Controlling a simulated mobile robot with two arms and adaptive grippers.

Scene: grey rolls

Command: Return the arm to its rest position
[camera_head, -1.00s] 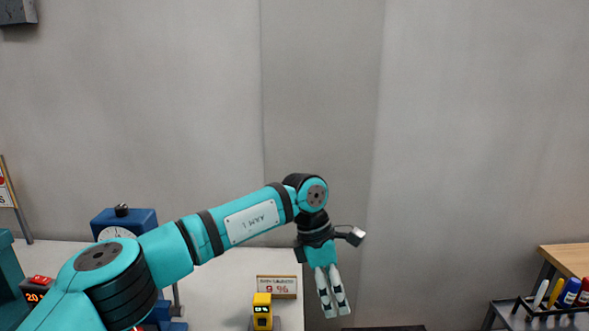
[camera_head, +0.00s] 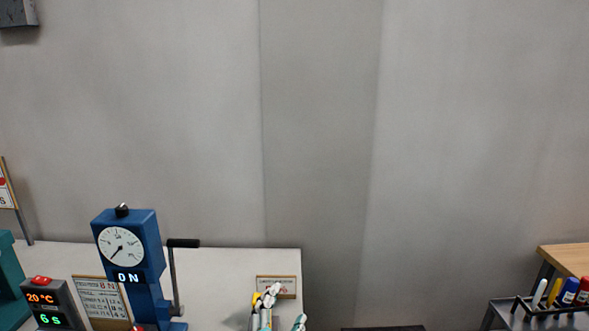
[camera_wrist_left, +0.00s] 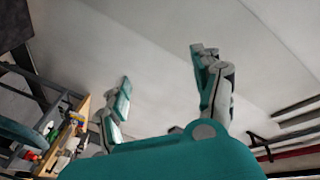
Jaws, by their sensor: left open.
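My left gripper (camera_head: 284,308) shows only as fingertips at the bottom edge of the head view, in front of a small sign and partly over a yellow device. The rest of my left arm is out of that view. In the left wrist view the two teal and grey fingers of the left gripper (camera_wrist_left: 163,68) stand wide apart, with nothing between them. My right gripper is in neither view.
A blue press (camera_head: 128,240) with a dial, an "ON" display and a lever stands on the white table (camera_head: 222,262). A display box (camera_head: 50,302) reads 20°C and 6 s. A pen rack (camera_head: 540,308) stands at right.

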